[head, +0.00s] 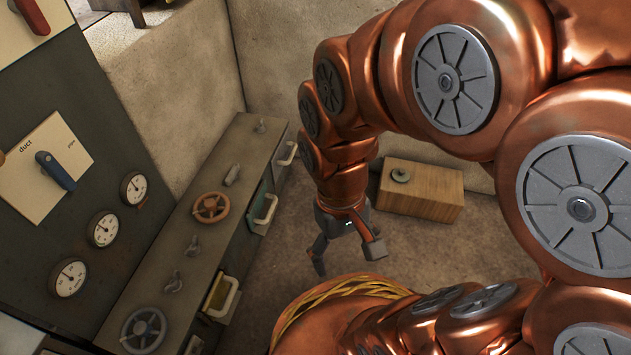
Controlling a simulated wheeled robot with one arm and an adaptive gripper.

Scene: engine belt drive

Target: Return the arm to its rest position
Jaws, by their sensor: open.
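My gripper (346,250) hangs at the end of my copper arm, pointing down near the middle of the head view. Its dark fingers are spread apart with nothing between them. It is above the floor, to the right of the long bench and in front of a wooden box. My arm arches from the right side of the view over to the gripper. My copper body at the bottom hides part of the floor.
A long bench (130,296) on the left carries a rusty handwheel (211,207), a grey handwheel (143,330) and small fittings. A wooden box (420,190) stands by the back wall. A panel (70,130) holds gauges and levers.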

